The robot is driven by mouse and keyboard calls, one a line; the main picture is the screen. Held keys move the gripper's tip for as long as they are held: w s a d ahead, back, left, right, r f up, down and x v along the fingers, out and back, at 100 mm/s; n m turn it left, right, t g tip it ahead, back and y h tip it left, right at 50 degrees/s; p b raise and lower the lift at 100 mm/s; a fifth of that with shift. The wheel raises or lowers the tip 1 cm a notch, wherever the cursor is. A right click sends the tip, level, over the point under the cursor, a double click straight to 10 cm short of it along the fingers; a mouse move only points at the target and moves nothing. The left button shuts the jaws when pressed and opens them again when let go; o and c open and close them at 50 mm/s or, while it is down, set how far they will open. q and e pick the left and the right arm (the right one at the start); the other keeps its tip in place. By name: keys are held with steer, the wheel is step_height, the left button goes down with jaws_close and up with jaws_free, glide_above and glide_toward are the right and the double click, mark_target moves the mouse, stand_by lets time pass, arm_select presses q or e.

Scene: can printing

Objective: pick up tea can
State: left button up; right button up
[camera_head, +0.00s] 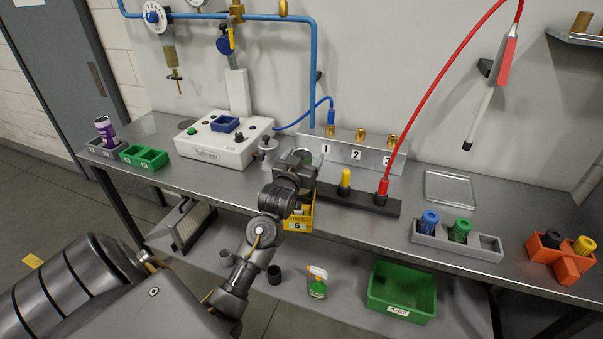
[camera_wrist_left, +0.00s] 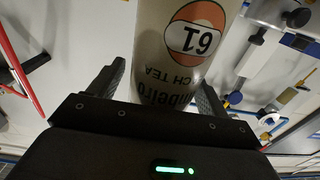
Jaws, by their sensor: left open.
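The lettering appears upside down there, and the can's lower part is hidden by the gripper body. In the head view my left gripper (camera_head: 300,163) is over the bench at the middle, in front of the numbered back plate, and mostly hides the can. My right gripper is not in view.
A yellow bin marked 5 (camera_head: 299,225) sits just below the gripper. A black strip (camera_head: 363,202) with yellow and red fittings is right of it. A white control box (camera_head: 212,150) stands left. A grey tray (camera_head: 427,240) and orange holder (camera_head: 567,268) are at right.

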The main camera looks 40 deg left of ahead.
arm_select(q)
steer(key=c, duration=1.4)
steer(key=shift+r, duration=0.1)
